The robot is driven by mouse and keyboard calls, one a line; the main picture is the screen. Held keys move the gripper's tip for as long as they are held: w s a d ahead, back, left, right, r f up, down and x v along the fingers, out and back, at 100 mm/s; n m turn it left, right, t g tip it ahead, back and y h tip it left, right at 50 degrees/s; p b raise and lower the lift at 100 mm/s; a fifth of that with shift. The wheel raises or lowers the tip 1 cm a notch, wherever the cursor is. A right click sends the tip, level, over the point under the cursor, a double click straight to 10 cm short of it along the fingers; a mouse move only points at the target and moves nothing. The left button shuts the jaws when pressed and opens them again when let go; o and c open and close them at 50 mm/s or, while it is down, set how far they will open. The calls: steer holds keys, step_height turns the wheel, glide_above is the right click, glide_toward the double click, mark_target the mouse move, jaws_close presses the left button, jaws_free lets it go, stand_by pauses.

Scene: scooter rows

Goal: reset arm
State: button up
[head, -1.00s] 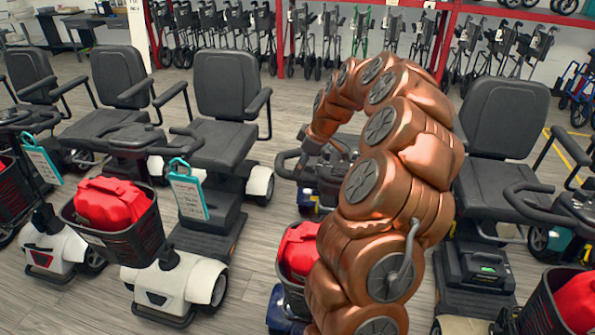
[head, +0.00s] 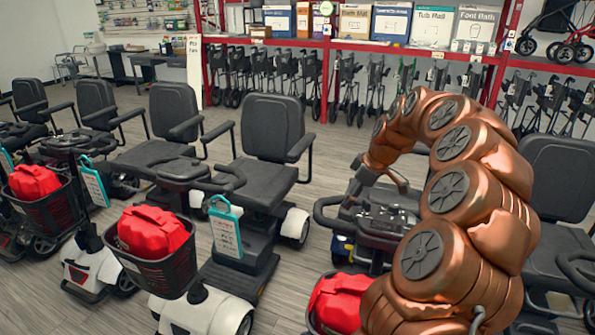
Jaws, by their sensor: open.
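My copper-coloured arm rises from the bottom right in the head view and curls over to the left. My gripper (head: 376,190) hangs at its end, pointing down, in front of a dark scooter (head: 388,225). Its fingers are small and dark against that scooter, but they look apart, with nothing seen between them. I cannot tell how far above the scooter it is. The arm hides part of that scooter and of the grey seat at the right.
Mobility scooters with grey seats (head: 272,128) stand in rows. Red bags sit in front baskets, one at the centre left (head: 153,232) and one beside my arm (head: 338,302). Folded walkers (head: 240,78) line a red shelf rack (head: 420,49). Wooden floor (head: 325,160) lies open before them.

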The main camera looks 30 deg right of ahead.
steer(key=shift+a, duration=0.1)
steer(key=s+a+r+g+p, duration=0.1)
steer(key=s+a+r, duration=0.15)
steer(key=a, duration=0.45)
steer(key=s+a+r+g, duration=0.1)
steer(key=s+a, duration=0.2)
steer(key=a, duration=0.5)
steer(key=s+a+r+g+p, duration=0.1)
steer(key=s+a, duration=0.2)
steer(key=a, duration=0.4)
steer(key=s+a+f+m+g+h, duration=0.1)
steer(key=s+a+f+m, duration=0.1)
steer(key=s, duration=1)
steer(key=s+a+f+m+g+h+p, duration=0.1)
steer(key=s+a+m, duration=0.3)
steer(key=s, duration=0.8)
steer(key=shift+a+f+m+g, duration=0.3)
steer(key=shift+a+f+g, duration=0.2)
steer(key=shift+a, duration=0.5)
steer(key=shift+c, duration=0.3)
